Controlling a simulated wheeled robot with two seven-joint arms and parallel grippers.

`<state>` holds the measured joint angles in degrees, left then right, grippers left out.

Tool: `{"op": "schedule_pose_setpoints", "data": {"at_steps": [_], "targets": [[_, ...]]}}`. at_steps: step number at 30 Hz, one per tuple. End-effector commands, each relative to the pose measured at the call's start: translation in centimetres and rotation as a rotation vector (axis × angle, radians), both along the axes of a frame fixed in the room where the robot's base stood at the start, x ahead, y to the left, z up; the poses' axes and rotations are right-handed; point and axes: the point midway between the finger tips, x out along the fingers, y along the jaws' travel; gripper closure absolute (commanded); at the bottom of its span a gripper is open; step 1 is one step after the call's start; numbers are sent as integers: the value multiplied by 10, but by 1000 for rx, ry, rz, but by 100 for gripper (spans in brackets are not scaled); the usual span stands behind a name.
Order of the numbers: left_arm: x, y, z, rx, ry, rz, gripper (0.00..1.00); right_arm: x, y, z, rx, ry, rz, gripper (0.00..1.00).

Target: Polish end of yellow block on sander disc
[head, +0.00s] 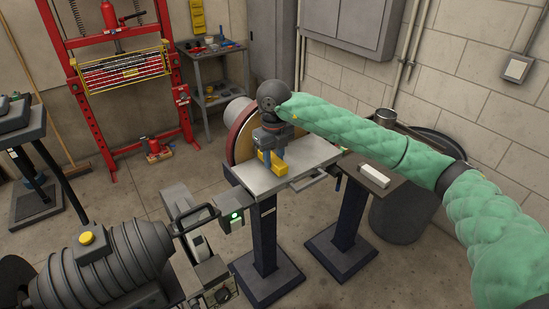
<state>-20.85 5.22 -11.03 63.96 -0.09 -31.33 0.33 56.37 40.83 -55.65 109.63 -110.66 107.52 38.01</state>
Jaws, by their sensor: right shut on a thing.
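The yellow block (278,167) is at the grey work table (312,160) of the sander, close to the disc. The sander disc (242,137) is round, with a reddish-brown rim, and stands upright behind the left part of the table. My right gripper (272,152) points down and is shut on the yellow block. I cannot tell whether the block's end touches the disc, as the gripper and wrist hide part of the disc. My left gripper is not in view.
A small stand (382,184) right of the sander bears a white block (374,177). A dark bin (405,215) stands behind it by the wall. A grey ribbed machine (105,270) with a yellow button fills the lower left. A red press frame (182,98) stands at the back.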

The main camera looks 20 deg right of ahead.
Motion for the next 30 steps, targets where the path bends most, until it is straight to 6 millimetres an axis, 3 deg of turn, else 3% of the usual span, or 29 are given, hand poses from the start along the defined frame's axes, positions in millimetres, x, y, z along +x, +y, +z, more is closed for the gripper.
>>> {"op": "schedule_pose_setpoints", "data": {"at_steps": [17, 30], "targets": [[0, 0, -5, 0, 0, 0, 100, -1, -1, -2, 0, 1, -2, 92], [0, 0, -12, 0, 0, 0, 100, -33, -12, -1, 0, 0, 0, 92]]}}
